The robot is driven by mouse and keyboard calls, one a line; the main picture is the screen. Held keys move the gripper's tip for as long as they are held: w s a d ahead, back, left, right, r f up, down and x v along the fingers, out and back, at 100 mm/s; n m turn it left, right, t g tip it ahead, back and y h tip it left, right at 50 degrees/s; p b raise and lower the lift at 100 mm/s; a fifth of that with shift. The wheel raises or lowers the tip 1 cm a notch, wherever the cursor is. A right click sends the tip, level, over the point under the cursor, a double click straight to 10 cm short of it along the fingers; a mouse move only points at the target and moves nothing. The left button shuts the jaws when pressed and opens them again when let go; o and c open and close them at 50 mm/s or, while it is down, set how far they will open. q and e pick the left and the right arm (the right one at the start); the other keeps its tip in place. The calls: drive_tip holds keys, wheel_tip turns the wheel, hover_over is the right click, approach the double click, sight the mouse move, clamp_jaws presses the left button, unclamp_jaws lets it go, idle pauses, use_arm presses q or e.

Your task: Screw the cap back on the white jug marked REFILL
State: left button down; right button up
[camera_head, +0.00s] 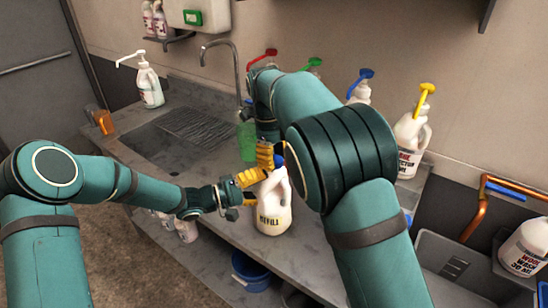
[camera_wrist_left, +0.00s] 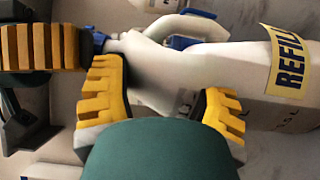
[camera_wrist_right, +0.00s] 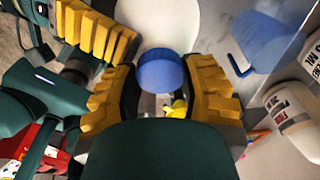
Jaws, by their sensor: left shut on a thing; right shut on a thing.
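The white jug (camera_head: 273,216) with the REFILL label stands on the grey counter. My left gripper (camera_head: 254,188) is shut on the jug's upper part from the left; in the left wrist view its yellow fingers (camera_wrist_left: 165,88) lie on either side of the jug's neck and shoulder. My right gripper (camera_head: 268,156) is at the jug's top, shut on the blue cap (camera_wrist_right: 160,70), which sits between its fingers in the right wrist view. The cap shows at the mouth of the jug in the left wrist view (camera_wrist_left: 98,40). Whether it touches the neck is hidden.
A sink (camera_head: 180,140) with a faucet (camera_head: 222,58) lies behind left. A grey bin (camera_head: 450,262) is at right. My right arm hides part of the counter.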

drive_tip(key=m, duration=0.4)
drive_tip(key=shift+g, duration=0.3)
drive_tip(key=m, duration=0.4)
drive_tip(key=shift+s+f+y, duration=0.1)
drive_tip(key=shift+f+y, duration=0.1)
drive_tip(key=shift+y, duration=0.2)
drive_tip(key=shift+r+m, duration=0.15)
drive_tip(key=shift+m, duration=0.65)
drive_tip(key=o, duration=0.7)
drive_tip(key=shift+r, duration=2.3)
